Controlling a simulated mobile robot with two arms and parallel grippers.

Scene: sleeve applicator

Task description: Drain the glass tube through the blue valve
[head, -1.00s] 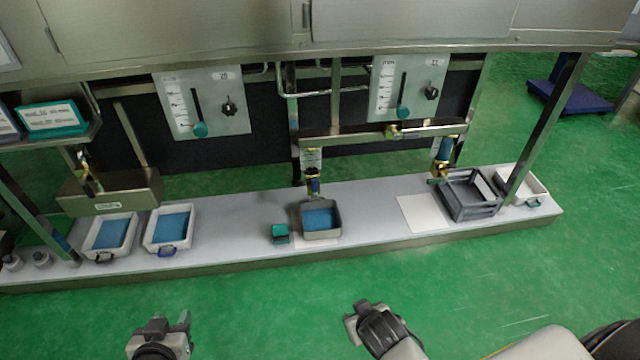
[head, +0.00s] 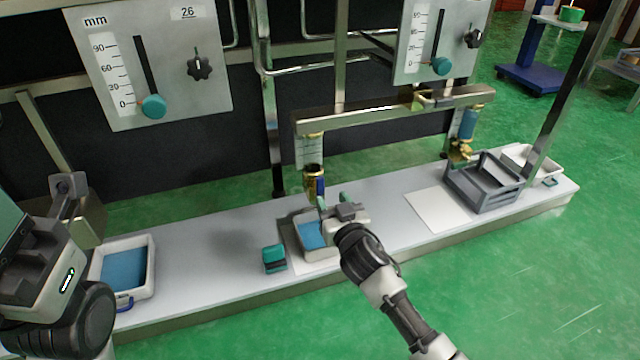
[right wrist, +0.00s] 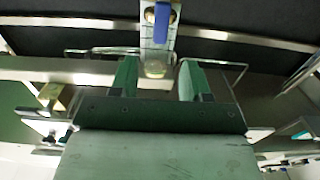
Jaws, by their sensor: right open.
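The glass tube (head: 309,150), with a printed scale, hangs from the metal rail at the middle of the head view. Brass fittings and the blue valve (head: 320,187) are at its lower end. The valve's blue handle points down in the head view and also shows in the right wrist view (right wrist: 162,22). My right gripper (head: 334,201) is open and empty, just in front of and slightly below the valve.
A grey tray (head: 322,256) with blue inside stands below the tube, partly hidden by my right gripper. A teal block (head: 274,257) is left of it. A white tray (head: 150,262) stands further left, a grey crate (head: 490,196) to the right. A second tube (head: 469,122) hangs right.

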